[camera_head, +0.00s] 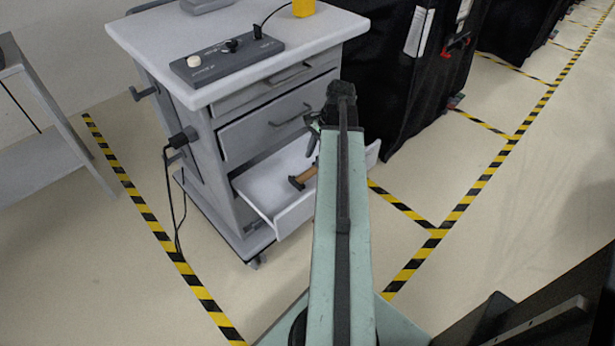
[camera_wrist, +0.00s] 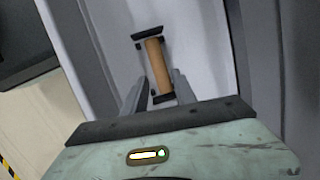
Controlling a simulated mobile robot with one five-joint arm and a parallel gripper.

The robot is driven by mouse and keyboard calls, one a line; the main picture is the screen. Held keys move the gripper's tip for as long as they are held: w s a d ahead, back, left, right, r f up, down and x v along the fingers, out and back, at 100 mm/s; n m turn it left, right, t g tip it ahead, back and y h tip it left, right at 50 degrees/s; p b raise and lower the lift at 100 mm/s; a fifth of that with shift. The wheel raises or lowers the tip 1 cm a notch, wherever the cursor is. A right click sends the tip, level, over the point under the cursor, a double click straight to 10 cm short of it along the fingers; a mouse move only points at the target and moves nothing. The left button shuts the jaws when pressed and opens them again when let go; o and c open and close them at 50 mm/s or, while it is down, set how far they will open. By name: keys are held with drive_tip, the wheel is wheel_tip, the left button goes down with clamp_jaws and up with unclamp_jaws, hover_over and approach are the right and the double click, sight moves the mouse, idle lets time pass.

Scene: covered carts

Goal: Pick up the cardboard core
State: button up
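The cardboard core (camera_head: 305,175) is a brown cylinder lying in the open bottom drawer (camera_head: 262,193) of the grey cart. In the wrist view the core (camera_wrist: 157,66) has dark pieces at both ends, perhaps a holder, and lies on the drawer's pale floor. My gripper (camera_wrist: 159,76) is open, with one finger on each side of the core's near part in the picture. I see no finger clearly touching it, and the height gap is hard to judge. In the head view my arm hides most of the gripper and part of the drawer.
The cart's top (camera_head: 240,50) carries a dark control box (camera_head: 226,60) and a yellow object (camera_head: 303,8). Two closed drawers sit above the open one. A black covered cart (camera_head: 395,75) stands close on the right. Striped tape marks the clear floor.

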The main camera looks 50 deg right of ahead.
sight(309, 172)
drive_tip(key=b+x, duration=0.6)
drive_tip(key=x, duration=0.1)
drive_tip(key=shift+s+a+f, duration=0.1)
drive_tip(key=shift+f, duration=0.1)
drive_tip(key=shift+r, duration=0.2)
clamp_jaws()
